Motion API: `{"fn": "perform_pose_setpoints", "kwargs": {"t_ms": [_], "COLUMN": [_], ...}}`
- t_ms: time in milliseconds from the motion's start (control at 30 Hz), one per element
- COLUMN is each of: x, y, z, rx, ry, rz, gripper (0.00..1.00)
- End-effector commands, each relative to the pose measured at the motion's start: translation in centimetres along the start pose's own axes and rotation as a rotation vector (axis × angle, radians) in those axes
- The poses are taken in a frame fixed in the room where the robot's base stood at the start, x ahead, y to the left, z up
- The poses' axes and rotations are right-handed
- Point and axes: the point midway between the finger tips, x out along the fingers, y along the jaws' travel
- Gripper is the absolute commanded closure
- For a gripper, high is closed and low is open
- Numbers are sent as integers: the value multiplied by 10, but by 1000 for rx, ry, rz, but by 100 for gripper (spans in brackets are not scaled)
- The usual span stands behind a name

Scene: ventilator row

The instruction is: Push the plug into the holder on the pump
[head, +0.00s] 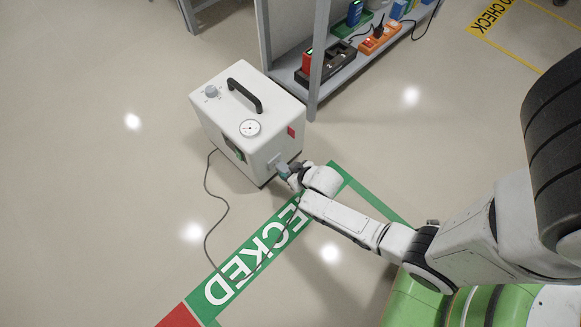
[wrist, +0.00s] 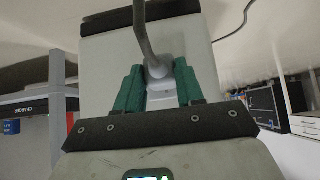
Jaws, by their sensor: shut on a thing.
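The pump (head: 225,118) is a white box with a black top handle and a round gauge, standing on the floor in the head view. A small grey holder (head: 280,161) shows low on its right-hand side face. My gripper (head: 287,172) is right at that holder. In the wrist view its green fingers (wrist: 158,92) are shut on the pale plug (wrist: 160,86), whose dark cord (wrist: 143,32) runs up the picture. The pump's pale face fills the middle behind it. The plug's front end and the holder's opening are hidden, so I cannot tell how far in the plug is.
The cord (head: 206,190) loops over the floor from the pump's left side across the green "CHECKED" strip (head: 235,277). A grey shelf (head: 345,77) with chargers and boxes stands close behind the pump. The floor to the left is clear.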

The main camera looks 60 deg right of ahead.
Motion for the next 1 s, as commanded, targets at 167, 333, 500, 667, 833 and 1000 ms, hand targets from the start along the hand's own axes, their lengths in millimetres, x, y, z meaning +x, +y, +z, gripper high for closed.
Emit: {"fn": "perform_pose_setpoints", "kwargs": {"t_ms": [167,333,500,667,833,1000], "x": [3,5,7,8,10,10], "y": [0,-1,0,-1,-1,-1], "z": [-3,-5,-7,-9,-11,-11], "rx": [0,-1,0,0,1,1], "ry": [1,1,1,1,1,2], "rz": [-1,-1,-1,-1,-1,-1], "gripper": [100,100,100,100,100,100]}}
